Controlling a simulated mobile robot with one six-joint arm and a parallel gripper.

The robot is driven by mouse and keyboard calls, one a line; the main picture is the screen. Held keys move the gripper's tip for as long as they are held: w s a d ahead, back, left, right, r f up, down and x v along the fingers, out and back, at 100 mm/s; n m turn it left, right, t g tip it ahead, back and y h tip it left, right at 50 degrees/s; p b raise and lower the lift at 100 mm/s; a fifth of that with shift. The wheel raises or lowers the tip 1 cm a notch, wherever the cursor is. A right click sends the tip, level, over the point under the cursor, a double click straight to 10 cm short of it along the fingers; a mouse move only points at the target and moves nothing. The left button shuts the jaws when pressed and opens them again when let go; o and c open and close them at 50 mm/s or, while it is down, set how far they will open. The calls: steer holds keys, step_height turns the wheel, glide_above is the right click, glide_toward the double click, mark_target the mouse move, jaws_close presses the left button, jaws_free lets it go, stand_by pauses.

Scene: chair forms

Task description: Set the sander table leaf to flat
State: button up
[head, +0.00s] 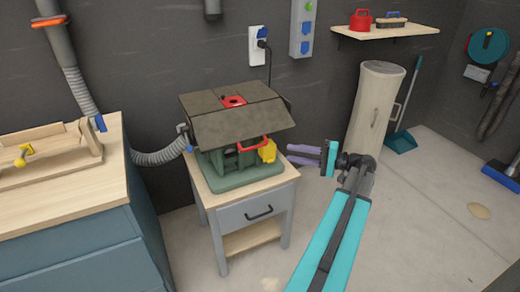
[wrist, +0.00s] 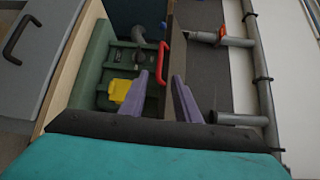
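The sander table (head: 230,110) has a dark grey top with a red insert (head: 233,101) and a green base (head: 240,175). Its front leaf (head: 225,127) slopes down from the top toward the front. A red handle (head: 253,142) shows at the leaf's lower edge, above a yellow box (head: 267,151). My gripper (head: 293,154) is right of the sander, its purple fingers pointing left toward it. In the wrist view the fingers (wrist: 160,76) are apart with nothing between them. The red handle (wrist: 162,62) lies just beyond the tips, with no contact visible.
The sander stands on a small grey cabinet (head: 258,205). A grey hose (head: 160,157) joins its left side. A wooden-topped workbench (head: 70,190) is at left. A tall pale cylinder (head: 375,105) stands behind my arm. Open floor (head: 420,220) lies to the right.

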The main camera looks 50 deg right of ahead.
steer(key=shift+w+a, duration=0.1)
steer(key=shift+w, duration=0.05)
steer(key=p+x, duration=0.1)
steer(key=x, duration=1.2)
steer(key=shift+w+p, duration=0.25)
steer(key=shift+p, duration=0.05)
steer(key=shift+a, duration=0.1)
jaws_close()
